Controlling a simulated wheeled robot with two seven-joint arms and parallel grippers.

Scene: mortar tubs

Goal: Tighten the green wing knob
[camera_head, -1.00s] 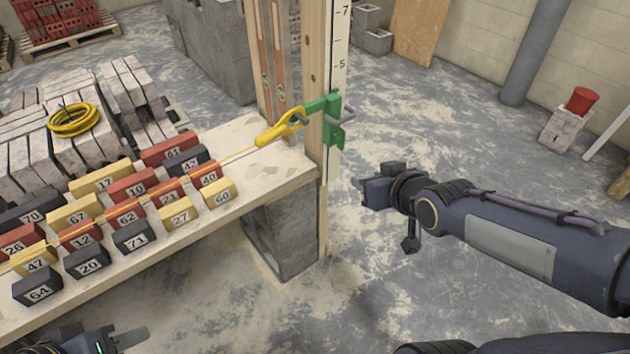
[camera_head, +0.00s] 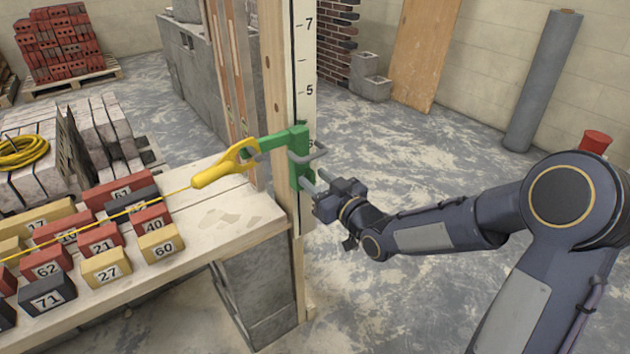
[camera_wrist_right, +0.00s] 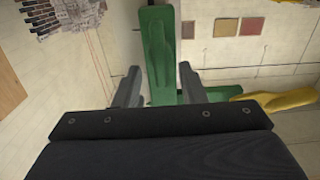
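The green clamp (camera_head: 299,152) sits on the upright wooden post (camera_head: 280,110), its arm reaching left to a yellow line holder (camera_head: 225,168). A grey loop sticks out of its right side. My right gripper (camera_head: 318,182) is at the clamp's lower right side, fingers pointing at it. In the right wrist view the fingers (camera_wrist_right: 160,85) are apart, with the green clamp (camera_wrist_right: 160,45) showing between and beyond them. A raised elongated green shape on it may be the wing knob; I cannot tell for sure, nor whether the fingers touch it. My left gripper is out of view.
A plank bench (camera_head: 225,215) with numbered red, yellow and black blocks stands left of the post, on grey blocks (camera_head: 255,295). A yellow string runs from the holder over the blocks. A measuring strip (camera_head: 304,60) runs up the post.

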